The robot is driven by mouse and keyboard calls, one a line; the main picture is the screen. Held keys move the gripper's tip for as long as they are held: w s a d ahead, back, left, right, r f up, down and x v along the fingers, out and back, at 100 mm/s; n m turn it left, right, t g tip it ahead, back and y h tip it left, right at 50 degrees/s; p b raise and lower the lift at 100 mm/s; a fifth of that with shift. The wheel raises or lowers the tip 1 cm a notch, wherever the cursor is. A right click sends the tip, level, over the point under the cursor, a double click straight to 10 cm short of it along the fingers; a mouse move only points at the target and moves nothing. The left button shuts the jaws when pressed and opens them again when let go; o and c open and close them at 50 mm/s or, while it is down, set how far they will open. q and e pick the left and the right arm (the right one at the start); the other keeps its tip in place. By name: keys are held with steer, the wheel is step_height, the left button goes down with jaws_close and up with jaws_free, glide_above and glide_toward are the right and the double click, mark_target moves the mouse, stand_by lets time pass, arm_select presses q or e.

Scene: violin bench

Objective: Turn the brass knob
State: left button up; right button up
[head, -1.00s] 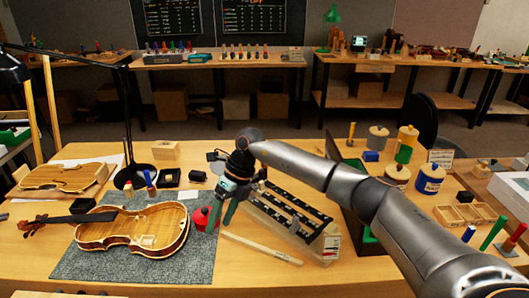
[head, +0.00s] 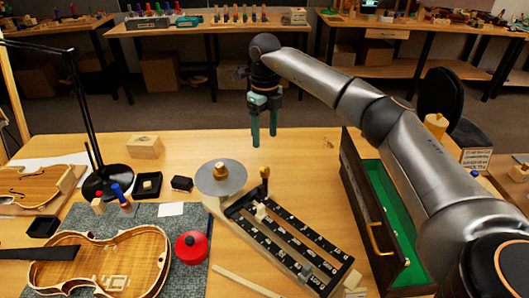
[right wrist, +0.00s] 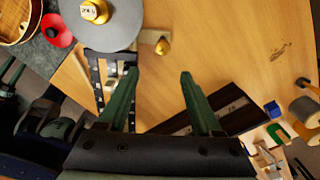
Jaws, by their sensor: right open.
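A brass knob (head: 221,170) sits on the middle of a round grey disc (head: 208,185) at the far left end of a long device with black scale strips (head: 312,262). In the right wrist view this knob (right wrist: 94,11) carries a small marked label, near the top edge. A second brass-coloured piece (head: 265,175) stands upright beside the disc; it also shows in the wrist view (right wrist: 162,46). My right gripper (head: 264,139) is open and empty, raised above the bench beyond the disc, fingers pointing down. My left gripper is not in view.
A violin body (head: 140,245) lies on a grey mat (head: 196,279), with a red round container (head: 192,248) beside it. A dark box with green lining and a brass handle (head: 378,238) stands right of the device. A black lamp (head: 108,178) stands left. Bench behind the device is clear.

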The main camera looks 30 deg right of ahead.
mark_target(265, 169)
steer(key=f, duration=0.4)
steer(key=f+p, duration=0.1)
steer(key=f, duration=0.7)
steer(key=shift+w+d+f+p, duration=0.1)
steer(key=shift+w+d+p, duration=0.1)
steer(key=shift+w+p, duration=0.1)
steer(key=shift+c, duration=0.3)
jaws_close()
